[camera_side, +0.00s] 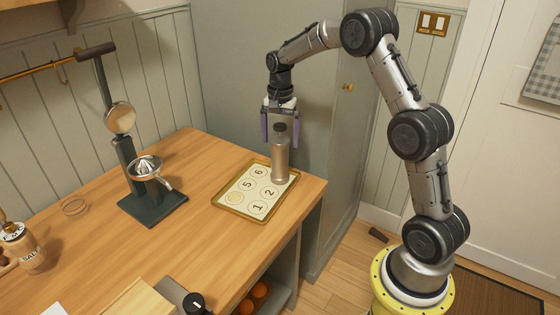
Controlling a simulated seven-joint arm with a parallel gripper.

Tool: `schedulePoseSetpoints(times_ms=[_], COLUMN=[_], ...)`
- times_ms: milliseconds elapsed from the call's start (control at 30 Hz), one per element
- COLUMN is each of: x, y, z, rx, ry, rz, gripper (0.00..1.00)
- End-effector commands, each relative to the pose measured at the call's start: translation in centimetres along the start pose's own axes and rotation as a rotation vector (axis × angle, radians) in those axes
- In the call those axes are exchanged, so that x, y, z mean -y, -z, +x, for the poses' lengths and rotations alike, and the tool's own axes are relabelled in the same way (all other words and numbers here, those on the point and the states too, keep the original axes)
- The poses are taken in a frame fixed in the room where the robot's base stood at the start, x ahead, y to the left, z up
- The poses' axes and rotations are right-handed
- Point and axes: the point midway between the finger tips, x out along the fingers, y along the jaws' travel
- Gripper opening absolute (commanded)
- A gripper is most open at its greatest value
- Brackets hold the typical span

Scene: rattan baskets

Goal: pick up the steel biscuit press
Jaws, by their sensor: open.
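The steel biscuit press (280,162) is a silver cylinder with a dark knob on top. It stands upright at the right end of a gold-rimmed tray (222,207) with a white numbered mat in it. My gripper (281,140) points down over the press. Its two purple fingers are open and apart, with the top of the press showing between or just in front of them. I cannot tell whether the fingers touch the press. The press hides part of the tray's right end.
A dark green juicer stand (150,205) with a lever and metal cup rises left of the tray. A salt jar (22,250) and a thin ring (74,206) are farther left. A tall grey cabinet stands behind. The wooden counter (190,250) is clear in front of the juicer.

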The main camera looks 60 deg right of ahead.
Motion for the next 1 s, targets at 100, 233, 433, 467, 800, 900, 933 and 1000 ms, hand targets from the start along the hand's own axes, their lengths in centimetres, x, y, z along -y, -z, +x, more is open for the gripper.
schedulePoseSetpoints(times_ms=[100, 233, 433, 467, 800, 900, 933, 1000], x=[0.1, 0.1, 0.1, 0.1, 0.1, 0.1, 0.1, 0.1], y=[0.2, 0.2, 0.2, 0.2, 0.2, 0.2, 0.2, 0.2], z=[1.8, 2.8, 3.0, 3.0, 3.0, 3.0, 3.0, 3.0], rx=[0.001, -0.001, -0.002, -0.002, -0.002, -0.002, -0.002, -0.002], ry=[-0.002, 0.001, 0.002, 0.002, 0.002, 0.002, 0.002, 0.002], rz=[0.000, 0.000, 0.000, 0.000, 0.000, 0.000, 0.000, 0.000], gripper=[1.00, 1.00, 1.00, 1.00, 0.44, 0.26, 0.21, 0.08])
